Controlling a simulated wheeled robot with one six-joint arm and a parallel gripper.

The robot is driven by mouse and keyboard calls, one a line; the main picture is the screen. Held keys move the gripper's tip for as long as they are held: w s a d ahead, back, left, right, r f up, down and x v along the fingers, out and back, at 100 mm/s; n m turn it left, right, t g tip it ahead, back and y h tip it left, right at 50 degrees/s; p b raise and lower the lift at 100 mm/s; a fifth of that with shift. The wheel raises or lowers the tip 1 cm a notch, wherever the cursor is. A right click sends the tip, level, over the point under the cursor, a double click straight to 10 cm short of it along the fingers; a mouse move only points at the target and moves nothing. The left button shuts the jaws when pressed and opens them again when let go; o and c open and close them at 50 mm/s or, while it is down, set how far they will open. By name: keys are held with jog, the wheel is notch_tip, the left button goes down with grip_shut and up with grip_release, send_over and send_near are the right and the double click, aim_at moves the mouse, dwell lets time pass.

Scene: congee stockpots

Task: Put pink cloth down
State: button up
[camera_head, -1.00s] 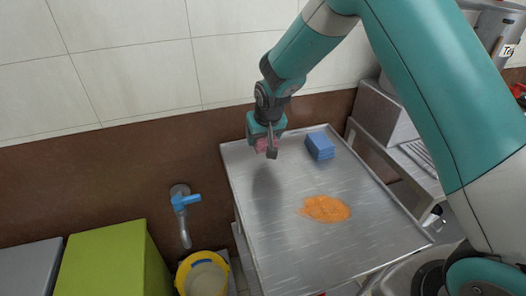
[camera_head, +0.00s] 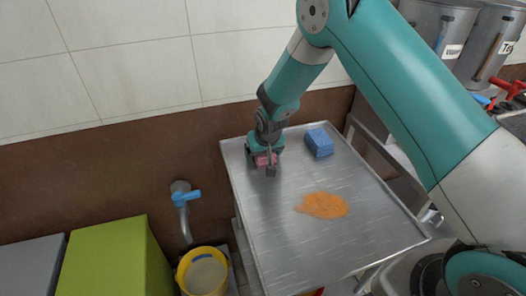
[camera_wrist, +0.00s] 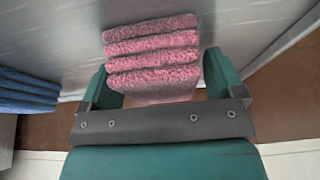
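The pink cloth (camera_head: 262,161), a folded stack, is in my gripper (camera_head: 266,168) at the far left part of the metal table (camera_head: 290,250). In the wrist view the pink cloth (camera_wrist: 152,48) shows its folded layers, with a finger of my gripper (camera_wrist: 158,85) close against each side. The cloth is at or just above the table surface; I cannot tell if it touches.
A folded blue cloth (camera_head: 319,143) lies on the table to the right of my gripper, and it also shows in the wrist view (camera_wrist: 24,92). An orange spill (camera_head: 323,205) is nearer the front. A wall tap (camera_head: 184,198) and yellow bucket (camera_head: 203,272) are left of the table.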

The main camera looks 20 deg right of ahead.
jog(key=shift+o, duration=0.2)
jog(key=shift+r, duration=0.4)
jog(key=s+a+r+n+g+y+b, duration=0.2)
jog(key=s+a+r+n, duration=0.1)
jog(key=s+r, duration=1.5)
jog(key=s+r+n+g+y, duration=0.1)
jog(key=s+r+n, duration=0.1)
jog(key=s, duration=0.7)
jog(key=s+a+r+n+g+y, duration=0.1)
jog(key=s+r, duration=0.3)
jog(key=s, duration=0.4)
jog(key=shift+s+a+n+g, duration=0.3)
jog(key=shift+s+n, duration=0.05)
jog(key=shift+n, duration=0.25)
jog(key=shift+r, duration=0.1)
